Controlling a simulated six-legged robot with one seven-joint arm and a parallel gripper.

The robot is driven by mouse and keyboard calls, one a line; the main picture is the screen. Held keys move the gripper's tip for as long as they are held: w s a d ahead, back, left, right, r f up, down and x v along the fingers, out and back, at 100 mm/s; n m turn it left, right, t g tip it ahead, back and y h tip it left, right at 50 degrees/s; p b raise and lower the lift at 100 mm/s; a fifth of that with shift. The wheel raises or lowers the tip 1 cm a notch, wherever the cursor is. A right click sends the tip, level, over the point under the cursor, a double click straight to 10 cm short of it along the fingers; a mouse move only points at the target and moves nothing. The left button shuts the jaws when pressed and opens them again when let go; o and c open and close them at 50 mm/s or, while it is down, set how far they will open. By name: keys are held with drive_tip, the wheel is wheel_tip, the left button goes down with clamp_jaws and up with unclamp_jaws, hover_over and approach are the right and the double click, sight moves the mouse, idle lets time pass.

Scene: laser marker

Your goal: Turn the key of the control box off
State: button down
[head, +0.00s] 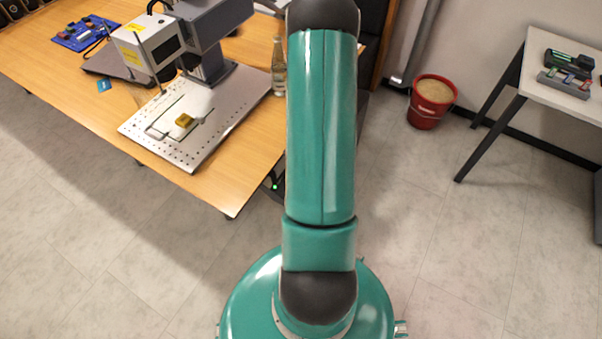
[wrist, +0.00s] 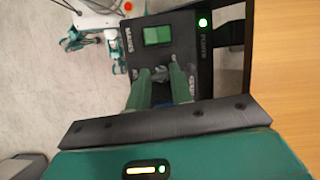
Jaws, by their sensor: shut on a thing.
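The control box (wrist: 190,45) is a black panel with a green rocker switch (wrist: 158,35), the words MAINS and POWER, and a lit green lamp (wrist: 203,22). In the head view a sliver of it with the green light (head: 275,187) shows under the table edge, beside my arm. My gripper (wrist: 159,78) has its two green fingers at the panel, below the rocker. They are shut on the small grey key (wrist: 160,73), which is mostly hidden between the tips, so its angle is unclear. My gripper is hidden in the head view.
The wooden table (head: 235,185) carries the laser marker (head: 150,45), its perforated plate (head: 215,125) and a glass bottle (head: 279,65). A red bucket (head: 430,103) stands on the floor to the right, near a white table (head: 540,70). The floor between is clear.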

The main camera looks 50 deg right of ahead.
drive_tip(key=n+g, duration=0.1)
drive_tip(key=n, duration=0.2)
drive_tip(key=shift+w+n+h, duration=0.1)
drive_tip(key=shift+n+h, duration=0.2)
drive_tip(key=shift+a+n+g+h, duration=0.1)
drive_tip(key=shift+n+g+h, duration=0.55)
drive_tip(key=shift+n, duration=1.35)
drive_tip(key=shift+g, duration=0.25)
drive_tip(key=c, duration=1.2)
unclamp_jaws()
drive_tip(key=shift+c, duration=0.2)
drive_tip(key=shift+r, duration=0.1)
drive_tip(key=v, duration=1.3)
drive_tip(key=shift+r, duration=0.35)
